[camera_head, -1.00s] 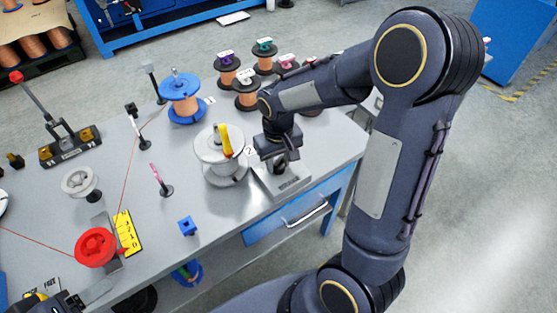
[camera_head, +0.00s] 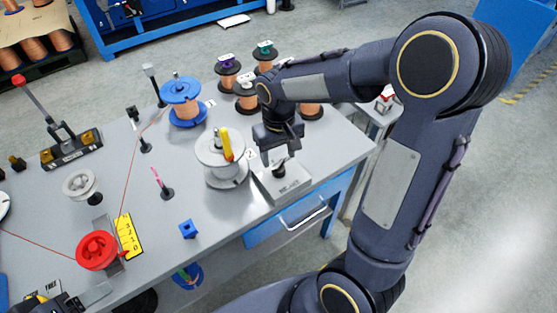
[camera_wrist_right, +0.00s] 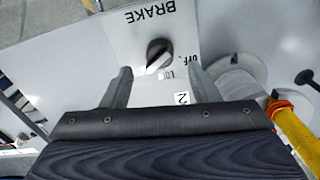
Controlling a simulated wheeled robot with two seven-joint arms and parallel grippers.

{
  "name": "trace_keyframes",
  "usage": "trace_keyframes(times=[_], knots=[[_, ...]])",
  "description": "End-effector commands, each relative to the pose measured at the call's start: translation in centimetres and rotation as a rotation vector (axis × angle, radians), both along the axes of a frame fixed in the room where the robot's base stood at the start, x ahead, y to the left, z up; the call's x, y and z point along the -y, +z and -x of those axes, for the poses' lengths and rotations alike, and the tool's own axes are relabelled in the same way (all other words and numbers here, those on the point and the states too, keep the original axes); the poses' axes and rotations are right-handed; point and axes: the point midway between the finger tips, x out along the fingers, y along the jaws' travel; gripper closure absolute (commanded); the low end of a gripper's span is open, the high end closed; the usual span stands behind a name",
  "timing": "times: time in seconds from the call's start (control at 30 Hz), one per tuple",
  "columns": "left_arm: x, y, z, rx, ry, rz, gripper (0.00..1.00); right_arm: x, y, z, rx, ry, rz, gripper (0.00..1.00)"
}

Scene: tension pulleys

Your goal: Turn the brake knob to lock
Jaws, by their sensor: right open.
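The brake knob (camera_wrist_right: 159,53) is a dark round knob with a white mark, on a pale plate printed BRAKE (camera_wrist_right: 150,15). The mark points toward the lower left in the right wrist view; OFF and a partly hidden label starting LO are beside it. In the head view the knob (camera_head: 280,170) sits on a grey box (camera_head: 290,187) at the table's right front edge. My right gripper (camera_wrist_right: 161,84) is open, its fingers spread on either side of the knob's line and apart from it. My left gripper (camera_head: 66,302) shows only partly at the lower left; its jaws are unclear.
A white spool (camera_head: 222,148) with a yellow handle (camera_head: 227,145) stands close left of the box. A blue spool (camera_head: 184,101) and several copper spools (camera_head: 247,97) stand behind. A red wheel (camera_head: 97,249) and yellow scale (camera_head: 128,235) are at the left front.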

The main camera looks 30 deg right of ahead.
Motion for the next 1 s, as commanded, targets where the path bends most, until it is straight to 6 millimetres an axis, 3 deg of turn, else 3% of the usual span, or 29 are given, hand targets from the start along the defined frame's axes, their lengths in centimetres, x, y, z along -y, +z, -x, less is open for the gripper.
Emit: trace_keyframes(times=[0.1,0.23,0.8,0.9,1.0], knots=[[0.0,0.3,0.0,0.000,0.000,0.000,0.31,-0.1,2.0,-0.1,0.003,0.001,-0.001,0.45],[0.0,0.4,0.0,0.000,0.000,0.000,0.31,-0.1,3.1,0.0,0.002,0.002,-0.001,0.45],[0.0,0.4,0.0,0.000,0.000,0.000,0.31,0.0,3.4,0.1,0.000,0.001,-0.001,0.45],[0.0,0.6,0.0,0.000,0.000,0.000,0.31,0.0,4.1,0.7,0.016,-0.004,-0.019,0.45],[0.0,1.1,0.0,0.000,0.000,0.000,0.31,0.1,5.9,2.6,0.058,-0.018,-0.070,0.45]])
